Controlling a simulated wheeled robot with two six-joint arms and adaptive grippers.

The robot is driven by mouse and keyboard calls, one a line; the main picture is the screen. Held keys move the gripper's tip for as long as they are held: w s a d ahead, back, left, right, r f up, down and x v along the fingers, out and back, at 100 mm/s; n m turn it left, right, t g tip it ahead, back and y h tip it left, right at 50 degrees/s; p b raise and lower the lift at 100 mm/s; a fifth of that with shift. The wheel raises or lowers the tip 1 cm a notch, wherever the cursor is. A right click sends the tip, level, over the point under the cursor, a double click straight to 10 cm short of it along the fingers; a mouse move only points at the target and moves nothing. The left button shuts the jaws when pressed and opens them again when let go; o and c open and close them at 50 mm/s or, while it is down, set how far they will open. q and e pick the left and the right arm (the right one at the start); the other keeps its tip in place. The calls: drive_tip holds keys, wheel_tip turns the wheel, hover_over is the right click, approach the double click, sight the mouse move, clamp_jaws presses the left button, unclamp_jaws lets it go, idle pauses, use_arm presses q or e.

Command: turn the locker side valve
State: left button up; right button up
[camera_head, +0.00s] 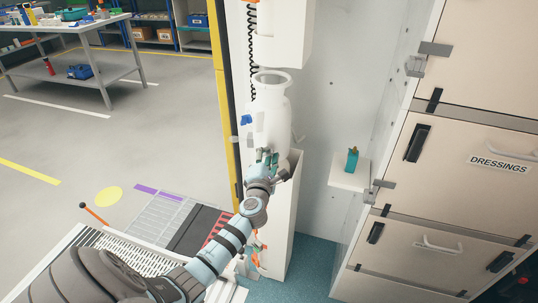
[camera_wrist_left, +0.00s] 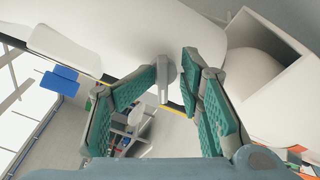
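My left gripper (camera_head: 269,158) is at the lower part of a white cylinder (camera_head: 270,105) standing in a narrow white bay. In the left wrist view, the green-padded fingers of my left gripper (camera_wrist_left: 170,75) are apart. A small grey lever-like part (camera_wrist_left: 164,80) shows between the fingertips, against a white surface. I cannot tell whether the fingers touch it. A blue part (camera_head: 246,120) sits left of the cylinder and also shows in the left wrist view (camera_wrist_left: 61,80), outside the fingers. I cannot tell for sure which part is the valve. My right gripper is out of view.
A green object (camera_head: 352,158) stands on a small white ledge (camera_head: 346,182) to the right. Beige lockers (camera_head: 470,150) with latches line the right side. A yellow-edged post (camera_head: 229,100) borders the bay. A workbench (camera_head: 85,28) stands far left, with open floor before it.

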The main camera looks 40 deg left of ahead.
use_arm(q)
clamp_jaws()
